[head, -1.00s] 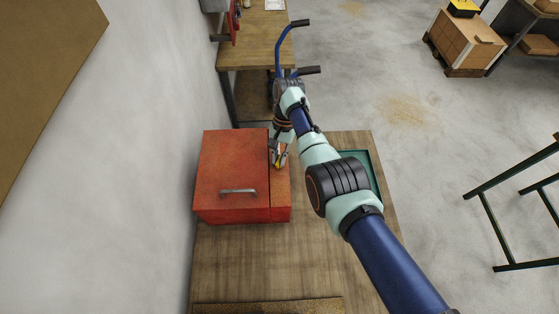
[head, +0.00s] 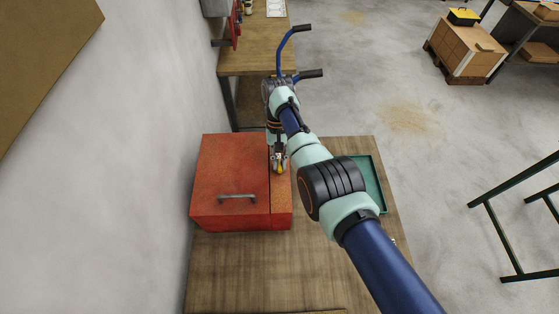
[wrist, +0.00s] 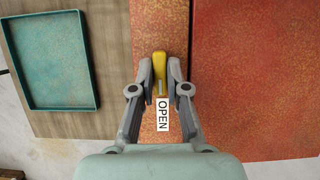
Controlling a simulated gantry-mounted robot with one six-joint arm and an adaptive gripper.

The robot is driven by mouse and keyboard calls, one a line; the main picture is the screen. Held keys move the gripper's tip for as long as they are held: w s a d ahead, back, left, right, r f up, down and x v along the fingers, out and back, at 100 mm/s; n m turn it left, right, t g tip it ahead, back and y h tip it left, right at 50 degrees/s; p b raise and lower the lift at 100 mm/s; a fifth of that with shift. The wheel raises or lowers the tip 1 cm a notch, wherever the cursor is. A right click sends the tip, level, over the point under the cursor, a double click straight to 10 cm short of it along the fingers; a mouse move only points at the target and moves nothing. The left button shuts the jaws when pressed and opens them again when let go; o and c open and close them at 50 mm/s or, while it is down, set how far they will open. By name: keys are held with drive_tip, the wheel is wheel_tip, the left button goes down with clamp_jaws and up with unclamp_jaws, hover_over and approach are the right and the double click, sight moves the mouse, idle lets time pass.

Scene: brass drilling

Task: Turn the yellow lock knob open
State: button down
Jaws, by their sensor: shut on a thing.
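The yellow lock knob (wrist: 159,64) is on the narrow strip beside the door of the red metal cabinet (head: 231,178). My gripper (wrist: 159,72) has its two grey fingers on either side of the knob, shut on it. In the wrist view the knob lies in line with the fingers, its pale mark towards a white OPEN label (wrist: 163,115). In the head view my gripper (head: 280,162) hides part of the knob (head: 280,169). The cabinet door, with its grey handle (head: 238,197), looks closed.
The cabinet stands on a wooden table (head: 260,270) against the wall. A teal tray (head: 376,187) lies to its right, partly behind my arm. The table front is clear.

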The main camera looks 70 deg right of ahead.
drive_tip(key=c, duration=1.2)
unclamp_jaws()
drive_tip(key=shift+o, duration=0.2)
